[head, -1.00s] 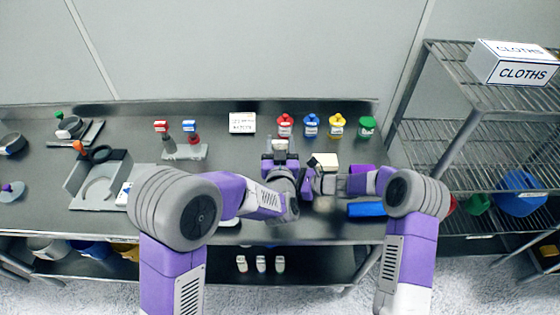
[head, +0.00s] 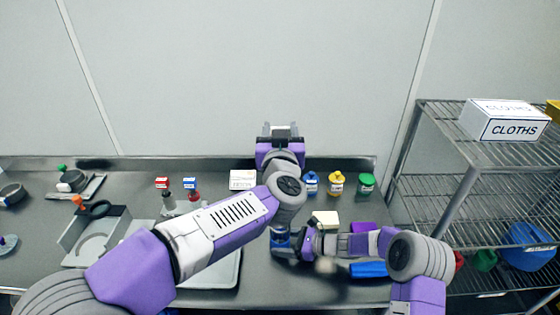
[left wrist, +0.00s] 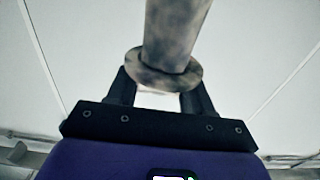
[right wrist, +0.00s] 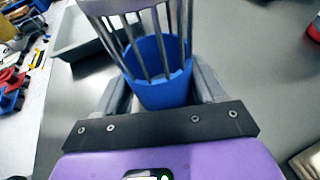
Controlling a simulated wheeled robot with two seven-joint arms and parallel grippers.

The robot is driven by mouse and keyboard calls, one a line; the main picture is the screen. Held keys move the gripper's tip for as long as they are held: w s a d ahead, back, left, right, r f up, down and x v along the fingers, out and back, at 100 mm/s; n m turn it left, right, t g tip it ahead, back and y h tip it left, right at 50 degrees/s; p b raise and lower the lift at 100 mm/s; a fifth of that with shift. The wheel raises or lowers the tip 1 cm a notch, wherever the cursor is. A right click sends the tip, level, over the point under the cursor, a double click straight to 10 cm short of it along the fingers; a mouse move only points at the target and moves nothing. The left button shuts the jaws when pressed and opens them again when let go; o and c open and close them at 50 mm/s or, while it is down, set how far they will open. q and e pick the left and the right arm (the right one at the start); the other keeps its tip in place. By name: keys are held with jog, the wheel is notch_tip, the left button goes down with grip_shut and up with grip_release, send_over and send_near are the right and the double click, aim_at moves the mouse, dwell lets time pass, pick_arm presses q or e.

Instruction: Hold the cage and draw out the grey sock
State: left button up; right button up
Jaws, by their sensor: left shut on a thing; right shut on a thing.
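The grey sock (left wrist: 172,35) is a mottled grey tube with a wide collar at its near end. My left gripper (left wrist: 163,88) is shut on it at the collar; in the head view this gripper (head: 281,130) is raised high against the back wall, and the sock is hardly visible there. The cage (right wrist: 152,62) has metal bars rising from a blue cup (right wrist: 163,92). My right gripper (right wrist: 158,88) is shut around the blue cup, low over the bench. In the head view the cage (head: 281,239) is mostly hidden by my arms. No sock shows between the bars.
A grey tray (head: 228,277) lies left of the cage, partly behind my left arm. Small bottles (head: 336,183) line the back. A wire shelf (head: 470,140) stands right.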

pick_arm(q)
jog(key=shift+r, duration=2.4)
pick_arm(e)
jog(key=o, duration=0.9)
jog(key=shift+d, duration=0.1)
